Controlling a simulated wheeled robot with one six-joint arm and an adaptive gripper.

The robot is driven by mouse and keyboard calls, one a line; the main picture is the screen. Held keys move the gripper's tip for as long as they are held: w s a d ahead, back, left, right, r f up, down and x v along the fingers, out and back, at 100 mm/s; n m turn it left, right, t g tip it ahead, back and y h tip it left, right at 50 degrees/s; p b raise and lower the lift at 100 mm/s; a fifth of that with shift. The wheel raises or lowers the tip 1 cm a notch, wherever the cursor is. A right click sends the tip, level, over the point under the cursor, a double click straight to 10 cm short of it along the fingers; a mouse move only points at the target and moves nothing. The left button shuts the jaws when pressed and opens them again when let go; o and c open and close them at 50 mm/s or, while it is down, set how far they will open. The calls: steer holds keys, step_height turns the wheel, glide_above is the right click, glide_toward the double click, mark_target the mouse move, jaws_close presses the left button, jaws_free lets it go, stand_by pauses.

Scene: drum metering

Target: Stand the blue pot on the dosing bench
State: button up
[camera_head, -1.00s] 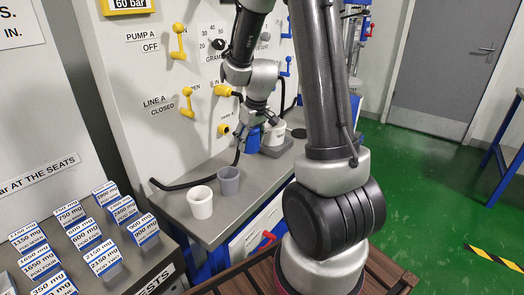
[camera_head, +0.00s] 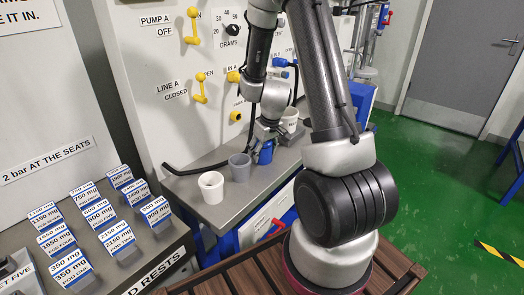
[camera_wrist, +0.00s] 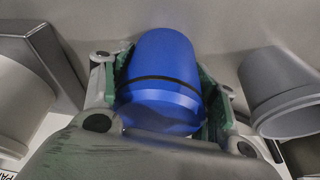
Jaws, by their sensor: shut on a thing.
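The blue pot (camera_head: 265,153) is in my gripper (camera_head: 263,138), low at the grey top of the dosing bench (camera_head: 262,180). It is to the right of a grey pot. In the wrist view the blue pot (camera_wrist: 160,65) has a dark band around it and sits between the two green-padded fingers of my gripper (camera_wrist: 163,85), which are shut on it. I cannot tell whether its base touches the bench top.
A grey pot (camera_head: 239,168) and a white pot (camera_head: 211,187) stand on the bench to the left. Another white pot (camera_head: 288,120) stands on a grey block behind. A black hose (camera_head: 190,171) and yellow valve handles (camera_head: 201,88) are nearby. Labelled pods (camera_head: 72,264) fill the left rack.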

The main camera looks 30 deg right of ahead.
steer(key=o, duration=1.2)
steer(key=v, duration=1.2)
steer(key=shift+a+r, duration=0.1)
steer(key=shift+m+t+h, duration=0.3)
steer(key=shift+m+t, duration=0.2)
steer(key=shift+m, duration=0.4)
steer(key=s+a+r, duration=0.1)
steer(key=s+r, duration=0.4)
steer(key=s, duration=0.2)
steer(key=s+a+r, duration=0.2)
steer(key=s+r, duration=0.4)
steer(key=s, duration=0.1)
steer(key=s+a+r, duration=0.2)
steer(key=s+r, duration=0.3)
steer(key=s, duration=0.2)
steer(key=shift+r, duration=0.15)
